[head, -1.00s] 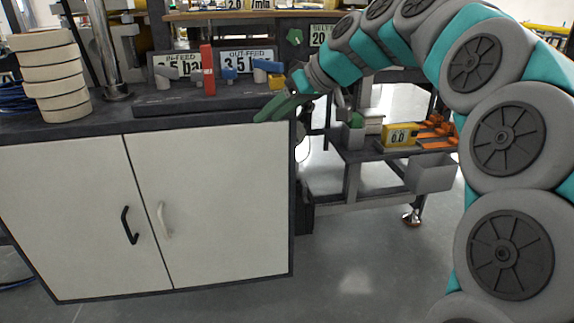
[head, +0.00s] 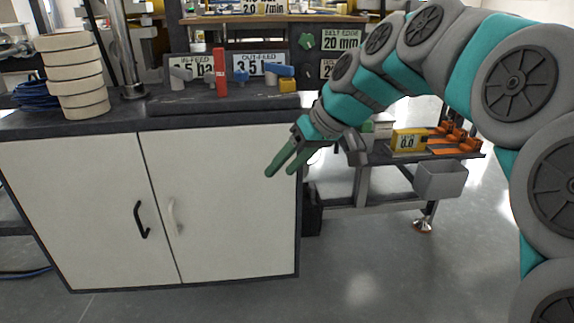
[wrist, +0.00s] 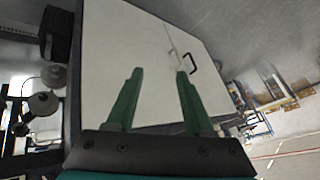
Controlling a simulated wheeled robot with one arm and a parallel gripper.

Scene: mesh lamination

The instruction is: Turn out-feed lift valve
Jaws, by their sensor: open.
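The OUT-FEED sign (head: 258,63) stands on the back of the cabinet top. Before it are a blue lever (head: 240,76), a blue handle (head: 258,71) and a yellow block (head: 287,84). A red upright handle (head: 220,72) and a grey lever (head: 180,77) are to their left. I cannot tell which of these is the lift valve. My gripper (head: 280,171) is open and empty, with green fingers pointing down-left in front of the cabinet door, below the top edge. In the wrist view my gripper (wrist: 158,74) faces the white doors, and no valve is clearly visible between its fingers.
The white cabinet (head: 215,200) has a black handle (head: 140,219) and a pale handle (head: 174,217). Tape rolls (head: 75,75) are stacked at left on its top. At right are a yellow display box (head: 408,141), orange parts and a grey bin (head: 440,180).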

